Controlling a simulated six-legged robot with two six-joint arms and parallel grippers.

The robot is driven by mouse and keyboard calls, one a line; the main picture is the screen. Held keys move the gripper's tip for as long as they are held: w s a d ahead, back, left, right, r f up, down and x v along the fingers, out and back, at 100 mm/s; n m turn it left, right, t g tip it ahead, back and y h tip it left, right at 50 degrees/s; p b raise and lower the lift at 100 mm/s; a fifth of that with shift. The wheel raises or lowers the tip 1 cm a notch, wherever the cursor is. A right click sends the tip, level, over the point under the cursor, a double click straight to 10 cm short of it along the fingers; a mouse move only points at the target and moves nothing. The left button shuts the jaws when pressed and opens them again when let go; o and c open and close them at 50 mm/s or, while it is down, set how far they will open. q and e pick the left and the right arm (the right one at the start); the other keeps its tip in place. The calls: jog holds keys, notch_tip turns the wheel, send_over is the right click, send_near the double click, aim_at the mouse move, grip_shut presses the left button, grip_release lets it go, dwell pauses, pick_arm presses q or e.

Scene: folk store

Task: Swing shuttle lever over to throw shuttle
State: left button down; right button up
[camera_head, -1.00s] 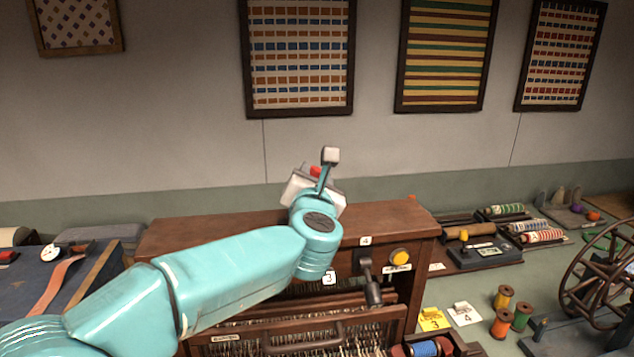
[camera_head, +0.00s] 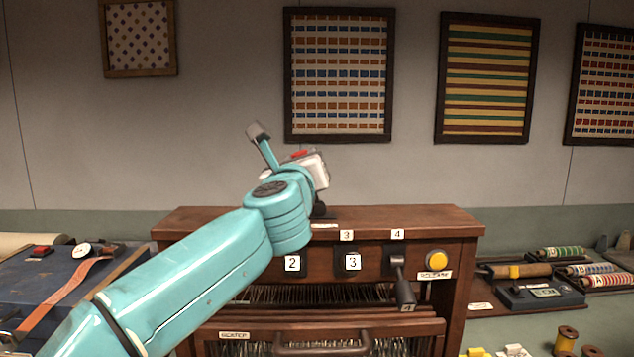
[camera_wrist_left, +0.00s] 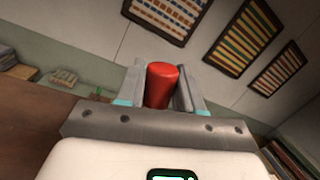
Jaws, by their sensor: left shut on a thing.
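My left gripper (camera_head: 304,160) is above the top of the brown wooden loom cabinet (camera_head: 400,216), with my teal arm reaching in from the lower left. In the left wrist view a red cylindrical knob (camera_wrist_left: 162,85), apparently the shuttle lever's handle, stands between the two grey fingers of the left gripper (camera_wrist_left: 160,88), which are shut on it. A bit of red (camera_head: 299,153) shows at the gripper in the head view. A dark piece (camera_head: 320,209) below the gripper may be the lever's foot. The rest of the lever is hidden. My right gripper is out of view.
The loom's front has number plates 2 (camera_head: 292,263) and 3 (camera_head: 353,262), a dark lever (camera_head: 403,285) under plate 4, and a yellow button (camera_head: 437,259). A blue case (camera_head: 50,290) lies left. Spools (camera_head: 566,338) are at right. Framed weavings hang behind.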

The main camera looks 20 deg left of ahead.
pick_arm(q)
jog(key=shift+s+a+f+n+y+b, duration=0.2)
jog(key=shift+a+n+b, duration=0.2)
jog(key=shift+n+b, duration=0.25)
jog(key=shift+s+a+f+n+y+b, duration=0.2)
jog(key=shift+a+n+b, duration=0.25)
jog(key=shift+n, duration=0.2)
jog(key=shift+w, duration=0.1)
jog(key=c, duration=0.8)
grip_release()
jog(key=shift+d, duration=0.1)
jog(key=shift+s+f+b, duration=0.15)
jog(key=shift+s+b, duration=0.2)
jog(key=shift+b, duration=0.05)
jog(key=shift+b+v, duration=2.55)
jog(key=shift+v, duration=5.35)
